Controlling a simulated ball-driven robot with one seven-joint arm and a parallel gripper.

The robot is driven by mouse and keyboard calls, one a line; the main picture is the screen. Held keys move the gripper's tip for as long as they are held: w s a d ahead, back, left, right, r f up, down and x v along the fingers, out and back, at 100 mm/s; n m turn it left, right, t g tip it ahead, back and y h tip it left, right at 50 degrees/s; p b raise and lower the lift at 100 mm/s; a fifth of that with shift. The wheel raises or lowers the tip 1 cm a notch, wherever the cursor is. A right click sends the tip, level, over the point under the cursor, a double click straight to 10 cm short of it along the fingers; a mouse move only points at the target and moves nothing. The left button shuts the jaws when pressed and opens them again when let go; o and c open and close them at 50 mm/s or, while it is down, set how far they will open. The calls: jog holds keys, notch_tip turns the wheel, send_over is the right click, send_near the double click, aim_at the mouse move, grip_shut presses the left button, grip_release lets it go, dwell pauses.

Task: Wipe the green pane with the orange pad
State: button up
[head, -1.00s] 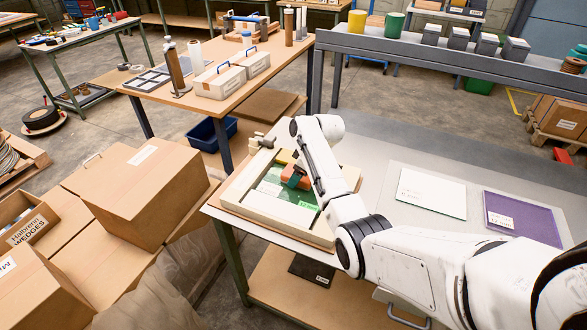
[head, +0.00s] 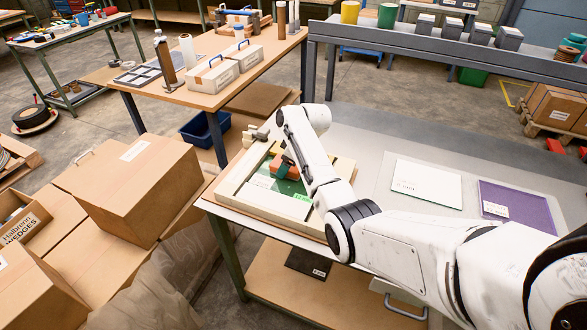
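The green pane (head: 289,186) lies flat inside a cream frame (head: 246,205) on the near workbench. A bright green label shows near its right end. The orange pad (head: 284,169) is at the pane's middle, over the green surface. My gripper (head: 288,158) points down at the pad and appears shut on it. My white arm hides most of the fingers and the right part of the pane. Whether the pad's whole underside touches the pane cannot be told.
A white panel (head: 426,184) and a purple panel (head: 515,206) lie right of my arm. A clamp-like fitting (head: 262,133) stands at the frame's back left corner. Cardboard boxes (head: 138,188) are stacked left of the bench. Free grey bench top (head: 400,135) lies behind the panels.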

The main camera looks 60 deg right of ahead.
jog(key=shift+a+f, duration=0.25)
jog(key=shift+f, duration=0.1)
jog(key=shift+r+p, duration=0.45)
jog(key=shift+p, duration=0.15)
notch_tip(320, 180, up, 6)
jog(key=p, duration=0.4)
jog(key=shift+w+d+f, duration=0.1)
jog(key=shift+w+f, duration=0.05)
jog(key=shift+f, duration=0.1)
jog(key=shift+r+p, duration=0.3)
jog(key=shift+r, duration=1.2)
